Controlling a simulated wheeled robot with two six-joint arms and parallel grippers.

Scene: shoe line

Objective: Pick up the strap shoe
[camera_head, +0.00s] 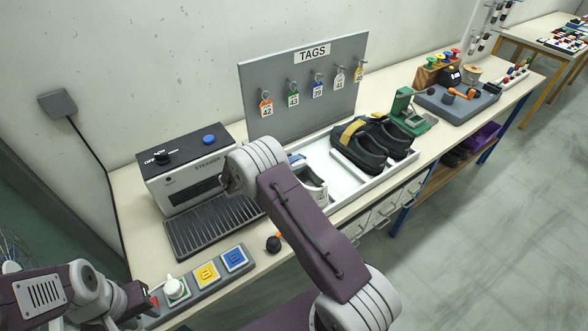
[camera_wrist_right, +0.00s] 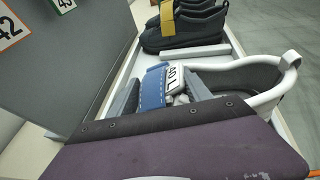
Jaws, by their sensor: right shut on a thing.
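A white shoe (camera_head: 312,188) with a blue strap (camera_head: 296,158) lies at the left end of the white tray (camera_head: 318,152), partly hidden by my right arm. In the right wrist view the shoe (camera_wrist_right: 245,80) shows its white rim, dark inside and blue strap (camera_wrist_right: 153,88) with a lettered white label. My right gripper (camera_wrist_right: 168,92) is shut on this shoe at the strap, with grey fingers on either side. In the head view my right arm hides this gripper. My left gripper (camera_head: 142,300) is at the lower left, near the button panel; its finger gap is unclear.
Black shoes (camera_head: 372,145) with a yellow strap stand at the tray's right part. A steamer (camera_head: 186,168) with a ribbed grate stands left. A grey tag board (camera_head: 302,90) rises behind the tray. A button panel (camera_head: 206,272) lies at the front left.

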